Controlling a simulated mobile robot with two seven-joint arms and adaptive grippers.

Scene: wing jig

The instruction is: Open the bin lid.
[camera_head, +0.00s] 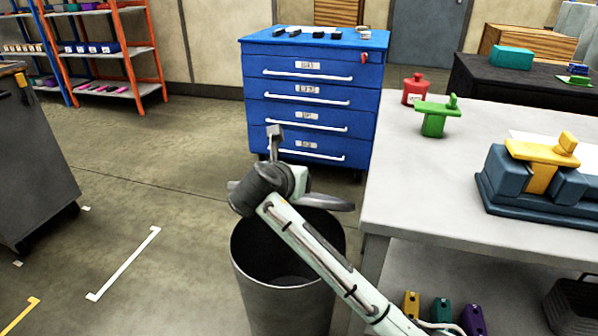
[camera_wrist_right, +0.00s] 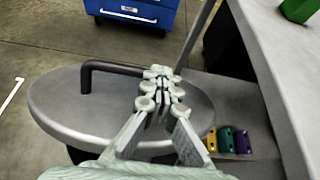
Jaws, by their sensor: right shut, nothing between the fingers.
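The grey bin (camera_head: 285,300) stands on the floor left of the workbench, with its dark inside showing from above. Its grey round lid (camera_head: 332,202) is seen nearly edge-on above the bin's back rim, partly hidden by my right arm. In the right wrist view the lid (camera_wrist_right: 70,115) lies below my right gripper (camera_wrist_right: 160,88), with a dark bent bar handle (camera_wrist_right: 112,67). The gripper's fingers are shut and empty, at the right end of the handle; I cannot tell if they touch it. My left gripper is not in view.
The light grey workbench (camera_head: 415,210) is close to the bin's right, with several coloured parts on its lower shelf. A blue drawer cabinet (camera_head: 310,95) stands behind the bin. The floor (camera_head: 160,200) to the left is open, with white line markings.

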